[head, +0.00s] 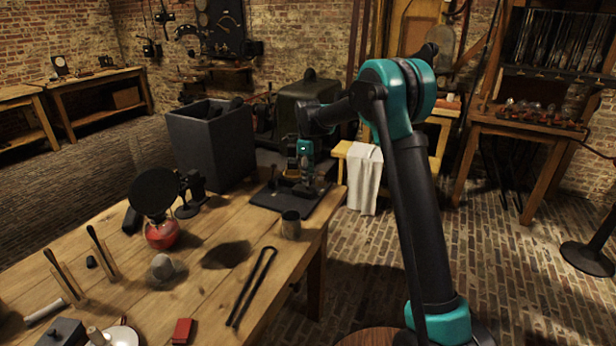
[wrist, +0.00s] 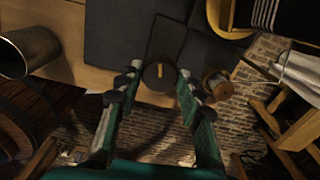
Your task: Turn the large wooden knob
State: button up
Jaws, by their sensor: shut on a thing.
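The large knob (wrist: 160,78) shows in the wrist view as a dark brown round disc with a pale bar on its face. My gripper (wrist: 159,74) has one finger on each side of it and is closed on its rim. In the head view my gripper (head: 306,180) points down over the dark board (head: 268,199) at the table's far right corner. The knob cannot be made out clearly there, as the gripper covers it. A smaller brownish cylinder (wrist: 218,85) stands just right of the right finger in the wrist view.
A metal cup (head: 290,226) stands on the table near the board; it also shows in the wrist view (wrist: 30,52). A large dark box (head: 210,145) stands behind.

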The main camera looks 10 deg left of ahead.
jog(key=n, duration=0.5)
jog(key=shift+n, duration=0.4)
jog(key=n, duration=0.6)
jog(key=shift+w, duration=0.1)
jog(key=n, duration=0.5)
jog(key=shift+n, duration=0.3)
jog(key=n, duration=1.2)
jog(key=shift+a+n, duration=0.1)
jog(key=shift+n, duration=0.3)
jog(key=n, duration=1)
jog(key=shift+n, duration=0.4)
jog(key=n, duration=0.5)
jog(key=shift+n, duration=0.3)
